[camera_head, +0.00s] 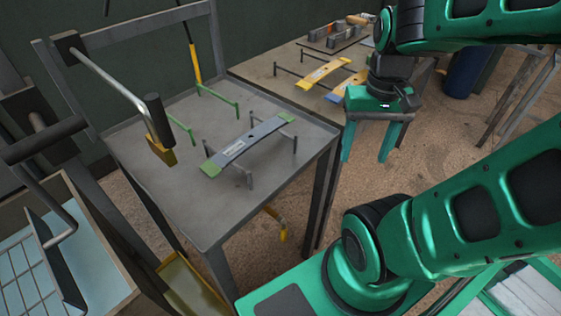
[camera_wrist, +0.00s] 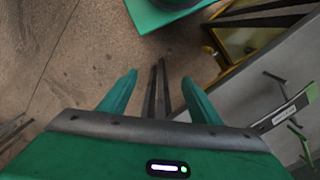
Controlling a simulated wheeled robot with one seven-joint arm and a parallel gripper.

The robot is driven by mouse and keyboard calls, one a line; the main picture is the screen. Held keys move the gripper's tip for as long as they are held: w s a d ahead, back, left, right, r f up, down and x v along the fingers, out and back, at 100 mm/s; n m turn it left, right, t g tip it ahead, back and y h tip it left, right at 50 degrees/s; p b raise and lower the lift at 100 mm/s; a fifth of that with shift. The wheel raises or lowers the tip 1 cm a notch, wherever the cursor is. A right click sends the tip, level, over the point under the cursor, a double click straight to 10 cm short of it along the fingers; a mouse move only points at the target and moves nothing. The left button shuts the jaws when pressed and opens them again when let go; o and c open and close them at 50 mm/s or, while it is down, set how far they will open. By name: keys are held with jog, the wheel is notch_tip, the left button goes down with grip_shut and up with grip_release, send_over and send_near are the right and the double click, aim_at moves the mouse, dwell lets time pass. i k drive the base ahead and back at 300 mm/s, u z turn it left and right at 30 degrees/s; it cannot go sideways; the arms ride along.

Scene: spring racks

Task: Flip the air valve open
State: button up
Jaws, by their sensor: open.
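A small yellow lever (camera_head: 281,226), which looks like the air valve's handle, hangs below the right edge of the grey table (camera_head: 225,215). The valve's body is mostly hidden under the tabletop. A small yellow piece (camera_wrist: 208,49) beside the table in the wrist view may be the same lever. My gripper (camera_head: 367,156) is open and empty, its fingers pointing down, to the right of the table and apart from the lever. The wrist view shows its two spread fingers (camera_wrist: 159,80) with nothing between them.
A grey leaf spring (camera_head: 248,146) with green ends rests on pegs on the grey table. A second table (camera_head: 265,72) behind holds yellow springs (camera_head: 325,70). A blue barrel (camera_head: 465,73) stands at back right.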

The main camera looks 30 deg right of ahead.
aim_at(284, 231)
jog(key=z, duration=0.05)
jog(key=k, duration=1.1)
jog(key=u, duration=0.05)
